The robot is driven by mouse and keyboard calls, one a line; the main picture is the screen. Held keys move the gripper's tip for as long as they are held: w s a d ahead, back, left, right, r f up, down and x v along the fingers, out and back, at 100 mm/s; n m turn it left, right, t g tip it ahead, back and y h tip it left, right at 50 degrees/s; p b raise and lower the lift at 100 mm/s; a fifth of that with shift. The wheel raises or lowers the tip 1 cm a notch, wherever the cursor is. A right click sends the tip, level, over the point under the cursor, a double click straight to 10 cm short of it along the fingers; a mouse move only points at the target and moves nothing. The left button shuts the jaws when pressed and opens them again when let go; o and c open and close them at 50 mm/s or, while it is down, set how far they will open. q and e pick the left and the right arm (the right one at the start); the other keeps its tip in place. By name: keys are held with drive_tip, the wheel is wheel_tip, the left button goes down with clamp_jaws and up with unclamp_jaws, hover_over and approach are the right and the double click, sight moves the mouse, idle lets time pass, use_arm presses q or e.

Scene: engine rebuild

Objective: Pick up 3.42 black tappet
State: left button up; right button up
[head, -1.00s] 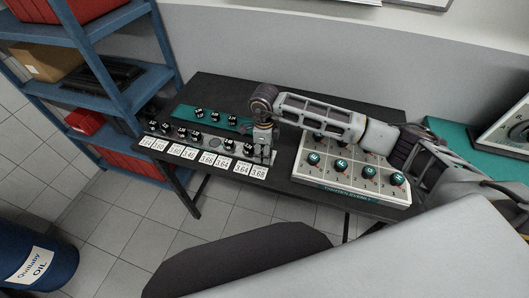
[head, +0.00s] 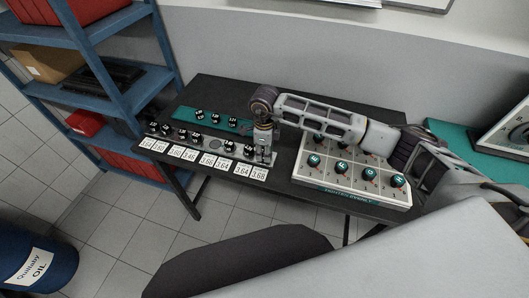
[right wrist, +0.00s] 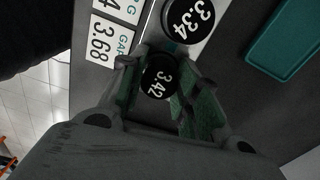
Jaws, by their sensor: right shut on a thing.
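The black tappet marked 3.42 (right wrist: 157,82) shows in the right wrist view between the two fingers of my right gripper (right wrist: 158,88). The fingers, with green inner pads, are shut on it. In the head view my right gripper (head: 263,155) points down at the right end of the row of tappets, and the tappet there is mostly hidden by it. I cannot tell whether the tappet is lifted clear of its rack. A tappet marked 3.34 (right wrist: 188,17) sits just beyond it in the right wrist view. My left gripper is not in view.
A grey rack (head: 214,146) holds several black tappets, with white number cards (head: 206,160) in front. Several more tappets lie on a teal mat (head: 185,114) behind. A white board of lettered black knobs (head: 352,197) stands right. Blue shelves (head: 122,75) stand left.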

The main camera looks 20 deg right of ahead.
wheel_tip(320, 180, up, 9)
drive_tip(key=shift+f+b, duration=0.1)
drive_tip(key=shift+b, duration=0.6)
drive_tip(key=shift+r, duration=0.5)
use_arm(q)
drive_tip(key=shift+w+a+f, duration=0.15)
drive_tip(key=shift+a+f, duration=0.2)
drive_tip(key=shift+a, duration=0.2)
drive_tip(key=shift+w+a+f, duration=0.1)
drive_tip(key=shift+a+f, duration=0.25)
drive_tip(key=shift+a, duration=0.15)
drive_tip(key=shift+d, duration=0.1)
